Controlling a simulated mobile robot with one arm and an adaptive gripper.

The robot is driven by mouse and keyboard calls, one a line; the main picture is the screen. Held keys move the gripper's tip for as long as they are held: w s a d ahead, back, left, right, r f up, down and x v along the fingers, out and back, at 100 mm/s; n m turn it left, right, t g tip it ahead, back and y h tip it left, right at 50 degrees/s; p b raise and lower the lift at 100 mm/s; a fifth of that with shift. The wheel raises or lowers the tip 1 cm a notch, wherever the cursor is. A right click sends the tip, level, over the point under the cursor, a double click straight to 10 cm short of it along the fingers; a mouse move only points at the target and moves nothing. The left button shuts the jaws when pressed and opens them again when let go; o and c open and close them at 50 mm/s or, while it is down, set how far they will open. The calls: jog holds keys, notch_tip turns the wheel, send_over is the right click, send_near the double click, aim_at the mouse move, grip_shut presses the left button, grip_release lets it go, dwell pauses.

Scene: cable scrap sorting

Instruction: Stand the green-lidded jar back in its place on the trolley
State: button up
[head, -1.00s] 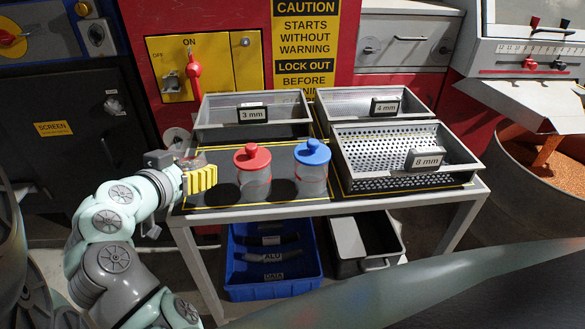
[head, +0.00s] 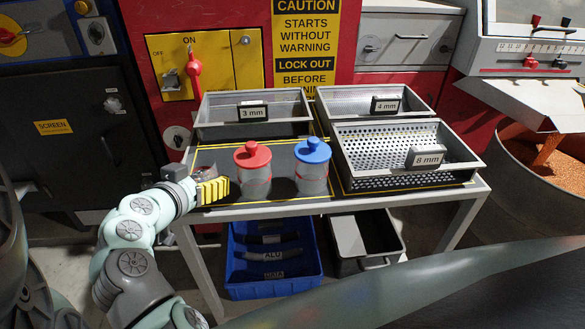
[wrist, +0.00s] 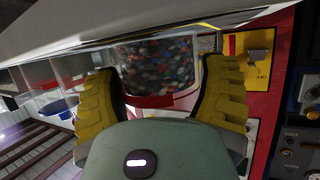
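A clear jar of mixed coloured granules (wrist: 157,65) sits between my gripper's yellow fingers in the wrist view, with a red band near the palm side. Its lid does not show, so I cannot confirm the green. In the head view, my gripper (head: 213,190) is at the trolley's left front edge and hides most of this jar (head: 204,171). The fingers appear closed around its sides. I cannot tell whether it touches the trolley top. The red-lidded jar (head: 252,174) and blue-lidded jar (head: 312,172) stand upright on the dark trolley top (head: 283,190), right of my gripper.
Sieve trays marked 3 mm (head: 290,127), 4 mm (head: 405,118) and 8 mm (head: 455,181) line the trolley's back and right. A blue bin (head: 274,283) and a grey bin (head: 370,256) sit below. A red switch lever (head: 194,69) is behind.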

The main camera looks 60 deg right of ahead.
jog(key=o, duration=0.4)
jog(key=shift+r, duration=0.1)
jog(key=shift+r, duration=0.15)
jog(key=shift+a, duration=0.2)
jog(key=shift+p+v, duration=1.8)
jog(key=shift+v, duration=4)
